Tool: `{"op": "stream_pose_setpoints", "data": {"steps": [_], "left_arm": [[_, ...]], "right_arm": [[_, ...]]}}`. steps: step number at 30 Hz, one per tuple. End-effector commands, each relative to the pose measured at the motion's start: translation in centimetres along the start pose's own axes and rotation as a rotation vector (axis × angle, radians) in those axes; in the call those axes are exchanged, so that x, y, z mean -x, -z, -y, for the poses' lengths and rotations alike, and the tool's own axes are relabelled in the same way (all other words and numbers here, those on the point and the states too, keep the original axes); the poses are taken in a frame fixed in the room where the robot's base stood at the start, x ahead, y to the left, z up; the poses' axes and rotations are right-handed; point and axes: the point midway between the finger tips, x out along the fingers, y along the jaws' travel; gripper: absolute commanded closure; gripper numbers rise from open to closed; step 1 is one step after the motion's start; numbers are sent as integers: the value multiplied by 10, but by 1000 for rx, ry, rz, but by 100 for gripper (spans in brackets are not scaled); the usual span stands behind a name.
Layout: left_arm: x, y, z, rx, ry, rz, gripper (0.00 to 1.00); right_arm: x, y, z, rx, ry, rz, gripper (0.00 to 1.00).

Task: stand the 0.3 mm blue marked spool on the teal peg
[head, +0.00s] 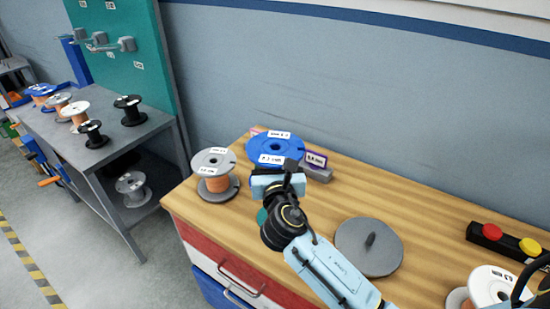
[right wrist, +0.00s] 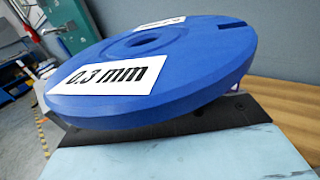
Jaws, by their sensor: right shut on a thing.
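The blue spool (head: 262,146), labelled 0.3 mm, is held above the wooden bench in my right gripper (head: 278,183). In the right wrist view its blue flange (right wrist: 195,80) fills the picture, tilted, with its centre hole on top. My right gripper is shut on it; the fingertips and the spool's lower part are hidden. A small teal piece (head: 262,216) shows low beside the right wrist, mostly covered by it; I cannot tell if it is the teal peg. My left gripper is not in view.
A grey spool with copper wire (head: 216,161) stands left of the gripper. A grey disc with a short peg (head: 370,262) lies right. A button box (head: 505,241) and white spool (head: 490,284) are at right. Side table (head: 140,139) holds several spools.

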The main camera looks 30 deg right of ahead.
Motion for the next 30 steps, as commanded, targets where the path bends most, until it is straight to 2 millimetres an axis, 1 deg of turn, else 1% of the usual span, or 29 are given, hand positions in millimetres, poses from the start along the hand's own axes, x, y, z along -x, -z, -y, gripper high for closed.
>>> {"op": "stream_pose_setpoints", "data": {"steps": [8,30], "left_arm": [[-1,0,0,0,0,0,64],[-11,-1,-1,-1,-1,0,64]], "right_arm": [[0,0,0,0,-1,4,82],[0,23,0,0,-1,4,82]]}}
